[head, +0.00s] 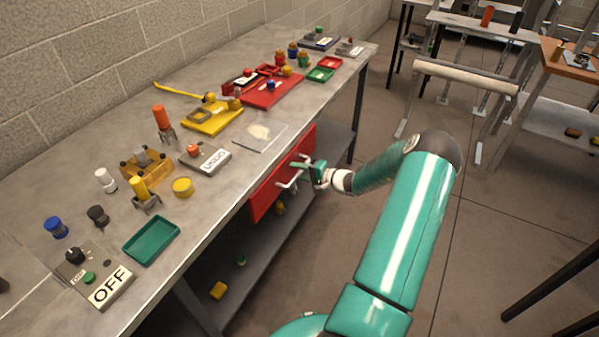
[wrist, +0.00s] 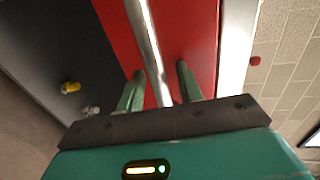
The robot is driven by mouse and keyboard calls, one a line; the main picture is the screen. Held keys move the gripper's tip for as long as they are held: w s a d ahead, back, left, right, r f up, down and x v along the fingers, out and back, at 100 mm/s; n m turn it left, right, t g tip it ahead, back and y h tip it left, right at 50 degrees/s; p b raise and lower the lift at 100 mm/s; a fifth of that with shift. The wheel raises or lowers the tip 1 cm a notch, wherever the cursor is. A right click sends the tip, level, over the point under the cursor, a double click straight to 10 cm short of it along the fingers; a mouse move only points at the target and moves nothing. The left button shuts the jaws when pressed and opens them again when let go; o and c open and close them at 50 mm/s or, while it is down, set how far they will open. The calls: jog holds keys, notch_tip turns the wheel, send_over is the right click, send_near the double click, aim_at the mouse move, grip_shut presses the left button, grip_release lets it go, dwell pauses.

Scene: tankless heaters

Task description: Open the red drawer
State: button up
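The red drawer (head: 268,187) is under the workbench's front edge, and its front looks flush with the bench. Its pale bar handle (head: 283,184) stands out from the front. In the wrist view the red drawer front (wrist: 195,35) fills the upper middle and the silver handle (wrist: 150,45) runs down between the fingers. My gripper (head: 305,169) is at the right part of the handle. In the wrist view my gripper (wrist: 160,80) is open, one green finger on each side of the bar, with visible gaps. Part of the handle is hidden by the gripper.
The workbench (head: 215,190) carries several items, including a green tray (head: 151,240), an OFF switch box (head: 95,280) and a red board (head: 272,92). A lower shelf (head: 250,255) holds small objects. The floor (head: 490,220) right of my arm is mostly clear; a padded bar (head: 465,75) stands behind.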

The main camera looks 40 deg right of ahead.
grip_shut()
jog(key=shift+s, duration=0.15)
jog(key=f+v, duration=0.3)
jog(key=v, duration=1)
jog(key=s+f+v, duration=0.1)
jog(key=f+v, duration=0.1)
jog(key=v, duration=1.2)
jog(key=shift+s+d+f, duration=0.2)
jog(key=shift+s+f, duration=0.15)
jog(key=shift+s, duration=0.05)
grip_release()
jog(key=v, duration=1.3)
jog(key=shift+s, duration=0.4)
